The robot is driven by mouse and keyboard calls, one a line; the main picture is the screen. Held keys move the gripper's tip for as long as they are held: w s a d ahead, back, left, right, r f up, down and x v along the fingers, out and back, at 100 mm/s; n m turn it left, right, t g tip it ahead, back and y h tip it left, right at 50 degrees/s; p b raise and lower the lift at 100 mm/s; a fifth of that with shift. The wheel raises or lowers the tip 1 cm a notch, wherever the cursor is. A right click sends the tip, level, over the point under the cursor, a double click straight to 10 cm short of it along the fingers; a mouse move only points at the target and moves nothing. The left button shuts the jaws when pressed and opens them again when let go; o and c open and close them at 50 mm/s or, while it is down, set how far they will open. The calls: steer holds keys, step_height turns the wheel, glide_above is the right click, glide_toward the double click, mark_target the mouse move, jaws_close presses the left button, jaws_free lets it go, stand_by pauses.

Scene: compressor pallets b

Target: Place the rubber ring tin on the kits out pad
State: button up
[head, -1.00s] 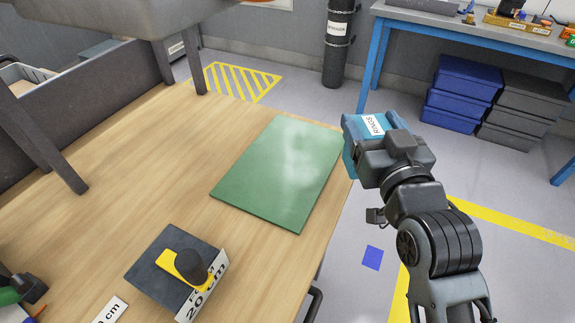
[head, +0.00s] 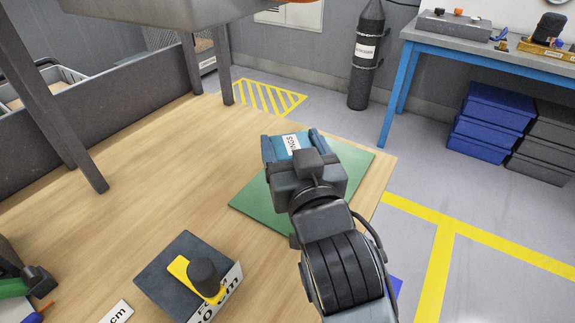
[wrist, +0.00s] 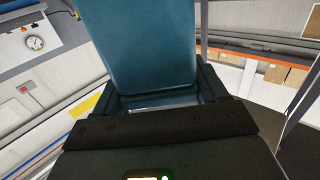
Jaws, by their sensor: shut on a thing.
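The rubber ring tin (head: 288,143) is a blue tin with a white label that reads RINGS. My gripper (head: 291,147) is shut on it, a finger on each side. In the head view the tin shows over the far left part of a green pad (head: 262,208) on the wooden table; whether it touches the pad I cannot tell. My arm hides much of the pad, and no kits out lettering shows on it. In the wrist view the tin (wrist: 150,45) fills the middle between the fingers.
A dark block (head: 180,270) with a yellow and black tool on it stands at the near left of the table. A shelf leg (head: 75,150) rises at the left. The middle left of the tabletop (head: 150,195) is bare. A blue-legged bench (head: 480,50) stands beyond.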

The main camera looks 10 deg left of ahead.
steer(key=shift+a+f, duration=0.35)
steer(key=shift+a, duration=0.15)
steer(key=shift+f, duration=1.85)
